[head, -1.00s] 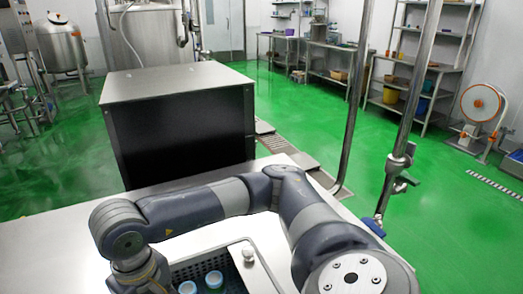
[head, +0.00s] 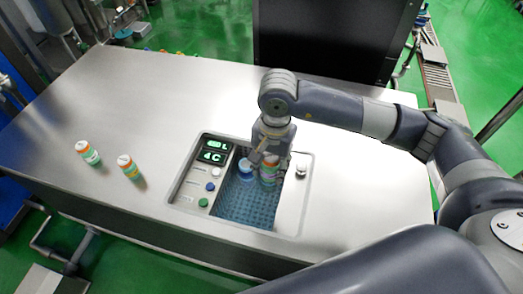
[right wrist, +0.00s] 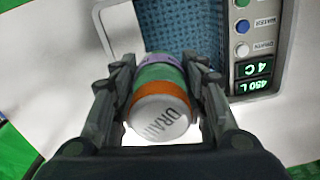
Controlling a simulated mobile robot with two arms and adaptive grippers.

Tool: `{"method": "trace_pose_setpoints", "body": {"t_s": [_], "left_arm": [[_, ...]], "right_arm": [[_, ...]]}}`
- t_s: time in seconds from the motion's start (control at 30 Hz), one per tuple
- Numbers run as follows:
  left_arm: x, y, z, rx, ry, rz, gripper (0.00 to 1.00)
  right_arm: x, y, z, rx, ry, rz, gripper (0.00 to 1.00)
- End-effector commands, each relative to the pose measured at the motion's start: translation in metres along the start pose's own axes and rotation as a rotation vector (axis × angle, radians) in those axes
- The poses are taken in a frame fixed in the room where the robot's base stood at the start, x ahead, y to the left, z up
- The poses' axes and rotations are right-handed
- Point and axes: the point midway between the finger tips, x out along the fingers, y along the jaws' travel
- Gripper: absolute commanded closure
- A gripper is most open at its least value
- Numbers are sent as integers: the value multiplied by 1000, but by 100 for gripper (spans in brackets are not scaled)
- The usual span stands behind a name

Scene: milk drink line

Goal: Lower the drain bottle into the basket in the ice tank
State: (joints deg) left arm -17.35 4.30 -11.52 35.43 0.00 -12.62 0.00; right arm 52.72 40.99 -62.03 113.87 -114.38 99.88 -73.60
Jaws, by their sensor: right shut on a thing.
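The drain bottle (right wrist: 160,98) has a white cap marked DRAIN and orange, green and purple bands. My right gripper (right wrist: 160,68) is shut on it, with a finger on each side. In the head view the right gripper (head: 268,150) points down over the ice tank (head: 303,190), with the bottle (head: 268,175) below it at the blue mesh basket (head: 245,208). I cannot tell how deep the bottle sits. The basket also shows in the right wrist view (right wrist: 175,30). A blue-topped container (head: 245,168) is in the basket, left of the bottle. My left gripper is not in view.
Two bottles with white caps and orange and green bands, one (head: 88,153) and another (head: 130,168), stand on the steel counter (head: 120,95) at left. A control panel (head: 208,165) with a display and buttons borders the tank. A dark box (head: 335,35) stands behind.

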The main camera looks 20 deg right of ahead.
Motion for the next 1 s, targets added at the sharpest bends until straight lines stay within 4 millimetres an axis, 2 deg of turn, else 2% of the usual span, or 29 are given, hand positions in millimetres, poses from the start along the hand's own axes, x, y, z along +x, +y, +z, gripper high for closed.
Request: {"method": "trace_pose_setpoints", "body": {"t_s": [0.03,0.2,0.47,0.67,1.0], "left_arm": [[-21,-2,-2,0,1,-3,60],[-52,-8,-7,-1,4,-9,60],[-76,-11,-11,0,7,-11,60],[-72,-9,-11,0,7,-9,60],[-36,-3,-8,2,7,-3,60]], "right_arm": [[-8,-7,1,87,-5,4,87],[1,-21,-2,381,2,13,87],[15,-31,-1,660,21,23,87],[29,-32,-1,714,25,26,87],[87,-30,-1,713,23,25,87]]}}
